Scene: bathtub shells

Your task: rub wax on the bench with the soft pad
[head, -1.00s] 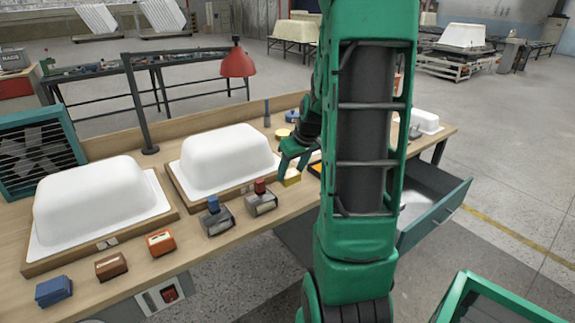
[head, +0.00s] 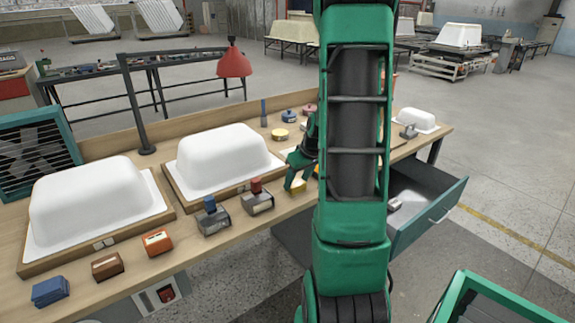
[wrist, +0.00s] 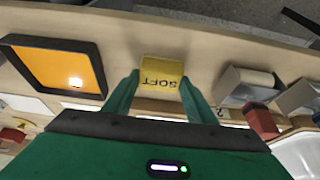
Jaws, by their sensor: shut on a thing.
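The soft pad (wrist: 162,76) is a small yellow block marked SOFT in the wrist view. My gripper (wrist: 155,88) is shut on it, with one green finger at each side. In the head view my gripper (head: 297,172) is by the front of the bench (head: 190,244), right of the stamp-like tools, and the yellow pad (head: 298,187) shows at its fingertips. I cannot tell whether the pad touches the bench top. Round tins stand at the back of the bench: yellow (head: 280,134), blue (head: 289,116) and a reddish one (head: 309,110). Their labels are not readable.
Two white tub shells (head: 92,199) (head: 225,158) fill the left and middle of the bench. Tools with blue (head: 212,213) and red (head: 257,195) knobs stand in front. An orange framed panel (wrist: 55,62) lies near the pad. An open drawer (head: 425,215) juts out at right.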

